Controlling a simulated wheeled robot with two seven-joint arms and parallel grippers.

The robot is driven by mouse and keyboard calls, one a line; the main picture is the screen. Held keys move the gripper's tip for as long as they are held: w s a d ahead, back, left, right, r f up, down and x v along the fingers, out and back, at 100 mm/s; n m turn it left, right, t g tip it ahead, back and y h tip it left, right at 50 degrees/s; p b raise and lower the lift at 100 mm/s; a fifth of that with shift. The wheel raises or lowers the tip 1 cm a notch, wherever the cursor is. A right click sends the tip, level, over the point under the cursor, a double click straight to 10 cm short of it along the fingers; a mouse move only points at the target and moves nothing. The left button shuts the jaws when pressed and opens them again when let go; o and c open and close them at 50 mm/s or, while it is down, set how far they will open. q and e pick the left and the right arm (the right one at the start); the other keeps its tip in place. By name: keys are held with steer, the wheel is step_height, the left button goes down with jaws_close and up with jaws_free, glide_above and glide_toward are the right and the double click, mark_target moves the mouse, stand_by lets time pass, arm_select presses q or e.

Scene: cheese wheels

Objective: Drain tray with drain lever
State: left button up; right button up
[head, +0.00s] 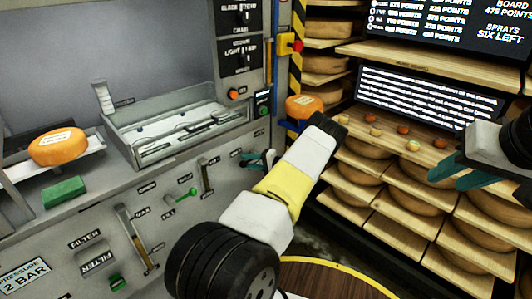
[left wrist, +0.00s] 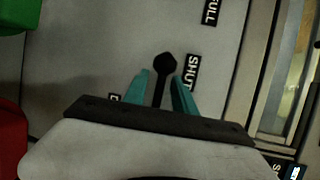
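The metal tray (head: 195,142) sits in the machine counter in the head view, its inside pale with dark slots or gaps. A black lever with a round knob (left wrist: 165,64) stands out from the grey panel in the left wrist view, near labels reading SHUT and FULL. My left gripper (left wrist: 160,88) is open, its teal fingers on either side of the lever stem, with gaps visible on both sides. In the head view my left gripper (head: 262,160) is at the panel, right of and below the tray, partly hidden by my arm. My right gripper (head: 455,175) is open and empty before the shelves.
An orange cheese wheel (head: 58,147) sits on a support at the left, above a green block (head: 64,191). Another orange cheese (head: 304,106) is beyond my left arm. A green-handled lever (head: 187,195) is on the panel. Shelves of cheese wheels (head: 415,195) fill the right.

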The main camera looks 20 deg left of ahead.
arm_select(q)
steer(key=shift+c, duration=0.4)
jaws_close()
stand_by(1.1)
